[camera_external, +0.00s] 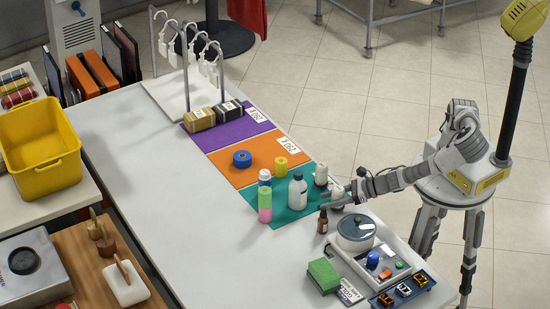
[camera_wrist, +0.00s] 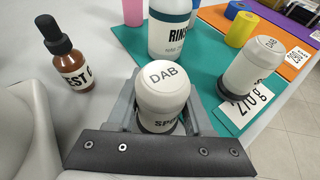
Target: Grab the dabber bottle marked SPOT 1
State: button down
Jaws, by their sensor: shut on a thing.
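A white dabber bottle (camera_wrist: 163,92) with DAB on its rounded cap stands upright between the jaws of my gripper (camera_wrist: 160,118) in the wrist view. Its side label begins "SPO"; the rest, including any number, is hidden. My gripper is shut on it, a grey finger on either side. In the external view my gripper (camera_external: 338,197) is at the near right corner of the teal mat, partly covering the bottle. A second white bottle (camera_wrist: 252,68) of similar shape stands to the right on the teal mat, behind a "270 g" card; it also shows in the external view (camera_external: 321,174).
A brown dropper bottle (camera_wrist: 73,62) labelled "EST" stands close on the left. A white RINSE bottle (camera_wrist: 169,30) stands just behind the held bottle. The white table is clear left of the mats.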

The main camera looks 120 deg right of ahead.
aim_at(335, 189)
jog(key=shift+r, duration=0.1)
jog(key=shift+r, duration=0.55)
notch_tip(335, 189, up, 3)
jog(key=shift+f+p, duration=0.1)
jog(key=shift+p, duration=0.55)
jog(key=s+d+r+p, duration=0.7)
jog(key=d+p, duration=0.1)
jog(key=shift+s+d, duration=0.3)
jog(key=shift+s, duration=0.05)
